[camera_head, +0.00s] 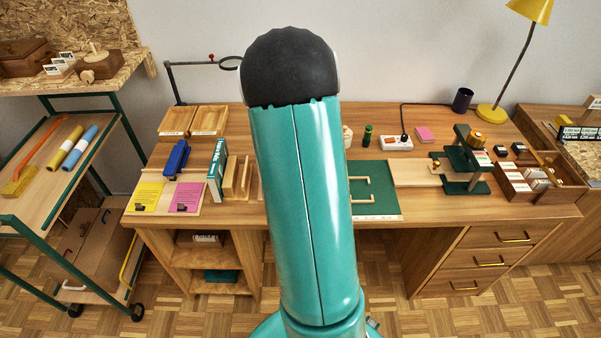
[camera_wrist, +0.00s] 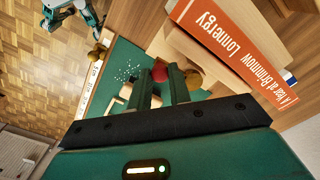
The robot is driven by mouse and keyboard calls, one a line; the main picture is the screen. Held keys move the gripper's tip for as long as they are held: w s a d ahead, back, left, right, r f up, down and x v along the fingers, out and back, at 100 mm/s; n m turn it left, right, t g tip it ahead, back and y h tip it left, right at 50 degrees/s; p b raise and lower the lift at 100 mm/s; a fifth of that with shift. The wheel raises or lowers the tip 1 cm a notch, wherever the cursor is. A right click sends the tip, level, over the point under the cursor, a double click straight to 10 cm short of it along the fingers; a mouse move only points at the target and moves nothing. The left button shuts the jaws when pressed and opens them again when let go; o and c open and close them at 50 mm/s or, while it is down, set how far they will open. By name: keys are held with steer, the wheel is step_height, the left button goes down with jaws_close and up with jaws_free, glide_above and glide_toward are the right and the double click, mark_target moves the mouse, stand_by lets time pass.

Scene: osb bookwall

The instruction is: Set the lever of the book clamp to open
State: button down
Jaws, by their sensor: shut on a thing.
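In the wrist view my gripper (camera_wrist: 161,82) has its two dark green fingers on either side of a round red knob (camera_wrist: 160,71), with the knob at their tips. The knob looks like the end of the clamp's lever; the lever's shaft is hidden behind the fingers, so its setting does not show. Beside it are a brass knob (camera_wrist: 193,79) and pale wooden boards (camera_wrist: 190,45) that look like the book clamp. An orange-red book (camera_wrist: 235,45) lies against these boards. In the head view my arm hides my gripper and the knob.
A green mat (camera_head: 375,204) lies on the desk right of my arm. A teal book (camera_head: 217,172) stands to the left beside upright wooden boards (camera_head: 237,176). A dark green press (camera_head: 466,172) and a divided wooden box (camera_head: 535,183) stand at the right.

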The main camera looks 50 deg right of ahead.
steer(key=c, duration=1.3)
jaws_free()
step_height(320, 180, up, 14)
steer(key=shift+f, duration=0.1)
